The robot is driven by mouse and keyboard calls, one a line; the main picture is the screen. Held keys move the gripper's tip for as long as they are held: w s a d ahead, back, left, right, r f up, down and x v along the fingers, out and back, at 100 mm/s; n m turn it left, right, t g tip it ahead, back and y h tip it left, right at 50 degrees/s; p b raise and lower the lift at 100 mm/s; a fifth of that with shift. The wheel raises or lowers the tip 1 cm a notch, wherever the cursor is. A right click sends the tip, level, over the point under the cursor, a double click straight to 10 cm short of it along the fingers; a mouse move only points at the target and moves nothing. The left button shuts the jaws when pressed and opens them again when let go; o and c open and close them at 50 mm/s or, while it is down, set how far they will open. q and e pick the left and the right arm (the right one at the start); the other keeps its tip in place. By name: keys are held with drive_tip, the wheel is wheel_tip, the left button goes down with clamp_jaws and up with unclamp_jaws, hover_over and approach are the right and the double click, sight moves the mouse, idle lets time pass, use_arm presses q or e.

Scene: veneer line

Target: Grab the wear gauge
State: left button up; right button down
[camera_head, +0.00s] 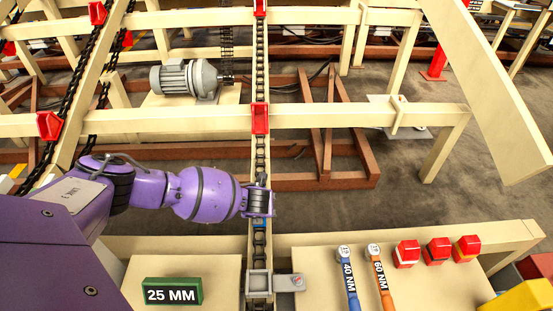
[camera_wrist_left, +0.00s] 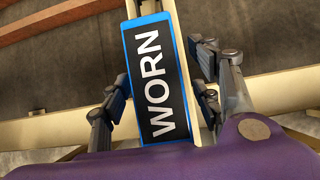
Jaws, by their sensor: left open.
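The wear gauge (camera_wrist_left: 157,85) is a flat black plate with a blue edge and white letters reading WORN. In the left wrist view it stands large between the fingers of my left gripper (camera_wrist_left: 165,90), with a gap showing at the right. In the head view my left gripper (camera_head: 259,205) is over the chain rail at the centre, and it hides most of the gauge. Only a small blue bit of the gauge (camera_head: 260,223) shows just below the gripper. The left gripper is open, not closed on the gauge. My right gripper is in neither view.
A green-edged 25 MM block (camera_head: 172,292) lies on the front bench, left of the chain rail (camera_head: 260,165). Right of it are a blue 40 NM tool (camera_head: 349,280), an orange 60 NM tool (camera_head: 381,280) and red blocks (camera_head: 437,250). A grey motor (camera_head: 185,80) stands behind.

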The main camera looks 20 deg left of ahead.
use_arm(q)
drive_tip(key=shift+c, duration=0.9)
clamp_jaws()
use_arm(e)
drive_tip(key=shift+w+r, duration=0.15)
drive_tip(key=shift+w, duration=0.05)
